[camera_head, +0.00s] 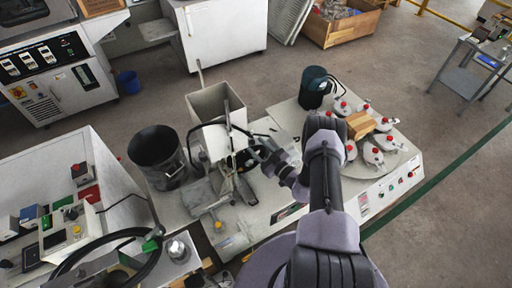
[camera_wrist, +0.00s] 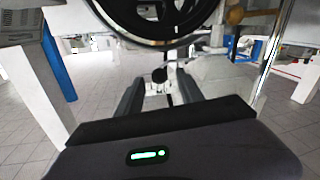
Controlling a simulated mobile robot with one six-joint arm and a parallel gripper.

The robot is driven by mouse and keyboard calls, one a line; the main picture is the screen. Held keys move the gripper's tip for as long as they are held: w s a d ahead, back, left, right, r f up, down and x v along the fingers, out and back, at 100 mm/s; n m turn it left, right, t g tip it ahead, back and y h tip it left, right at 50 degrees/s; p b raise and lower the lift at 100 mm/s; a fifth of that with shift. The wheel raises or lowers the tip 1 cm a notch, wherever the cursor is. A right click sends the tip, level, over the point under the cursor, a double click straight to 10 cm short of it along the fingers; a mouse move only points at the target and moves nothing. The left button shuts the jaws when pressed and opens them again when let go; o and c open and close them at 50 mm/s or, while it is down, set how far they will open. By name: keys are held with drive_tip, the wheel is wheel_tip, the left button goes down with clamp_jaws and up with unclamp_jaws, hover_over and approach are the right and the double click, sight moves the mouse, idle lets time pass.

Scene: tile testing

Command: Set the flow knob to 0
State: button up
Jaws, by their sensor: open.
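My gripper (camera_head: 258,158) reaches over the white machine table, close to the right side of the square hopper (camera_head: 214,103). In the wrist view my gripper (camera_wrist: 160,90) shows two dark fingers standing apart with nothing held. A small dark rounded knob (camera_wrist: 159,75) appears ahead, in the gap between the fingers; I cannot tell whether they touch it. It may be the flow knob, but no label or scale is readable, so its setting cannot be told. In the head view my arm and gripper hide that spot.
A large black wheel rim (camera_wrist: 150,20) hangs just above the fingers. A dark bucket (camera_head: 158,152) stands left of the hopper. A turntable with several red-knobbed lids (camera_head: 372,153) and a dark green motor (camera_head: 313,88) are to the right. Open floor (camera_head: 450,190) lies right of the table.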

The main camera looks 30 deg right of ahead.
drive_tip(key=shift+w+a, duration=0.15)
drive_tip(key=shift+w, duration=0.35)
clamp_jaws()
idle(1.1)
